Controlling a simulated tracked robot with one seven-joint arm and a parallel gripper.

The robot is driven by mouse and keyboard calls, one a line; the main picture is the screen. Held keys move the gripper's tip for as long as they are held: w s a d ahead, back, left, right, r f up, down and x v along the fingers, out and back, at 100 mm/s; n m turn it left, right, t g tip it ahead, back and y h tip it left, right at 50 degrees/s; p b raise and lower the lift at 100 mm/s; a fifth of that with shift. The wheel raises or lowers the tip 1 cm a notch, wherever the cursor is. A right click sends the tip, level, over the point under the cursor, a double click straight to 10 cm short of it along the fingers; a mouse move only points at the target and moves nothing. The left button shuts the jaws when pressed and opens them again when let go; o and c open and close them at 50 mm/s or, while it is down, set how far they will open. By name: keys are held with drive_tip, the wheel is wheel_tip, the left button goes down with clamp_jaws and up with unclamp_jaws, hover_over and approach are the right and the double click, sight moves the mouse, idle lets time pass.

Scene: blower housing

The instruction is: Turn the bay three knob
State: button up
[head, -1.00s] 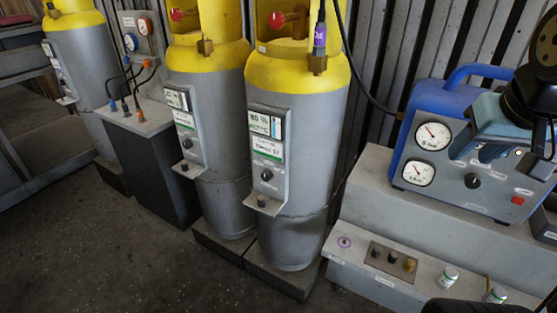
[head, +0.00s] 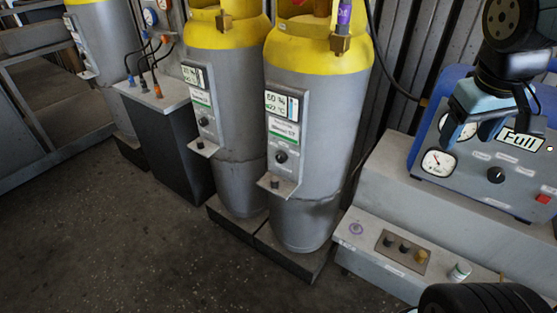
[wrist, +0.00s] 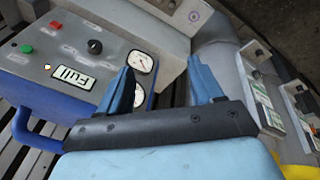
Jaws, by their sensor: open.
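Three grey gas cylinders with yellow tops stand in a row, each with a front panel. The right cylinder (head: 318,165) has a panel with a display and a dark round knob (head: 281,157). The middle cylinder (head: 235,130) has a similar knob (head: 203,122); the left cylinder (head: 108,70) is partly cut off. No bay number is readable, so I cannot tell which knob is bay three. My gripper (head: 498,118) is open and empty, in front of the blue-grey machine, right of the cylinders. In the wrist view my gripper (wrist: 160,75) has its fingers wide apart, with cylinder panels (wrist: 258,90) beyond at right.
The blue-grey machine (head: 490,195) has gauges, a black knob (head: 496,175), a red button and a "Full" display. It sits on a grey ledge (head: 385,195) with small knobs in front. A dark box (head: 165,140) with cables stands between cylinders. Open floor lies at the front left.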

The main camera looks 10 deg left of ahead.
drive_tip(key=w+a+f+n+g+h, duration=0.2)
drive_tip(key=w+a+f+n+h, duration=0.4)
drive_tip(key=w+n, duration=0.25)
drive_tip(key=n+t+y, duration=0.2)
drive_tip(key=n+t, duration=1.4)
drive_tip(key=n, duration=0.7)
approach(279, 160)
drive_tip(key=shift+m, duration=0.25)
drive_tip(key=x, duration=0.8)
drive_tip(key=shift+w+d, duration=0.15)
drive_tip(key=c, duration=1.1)
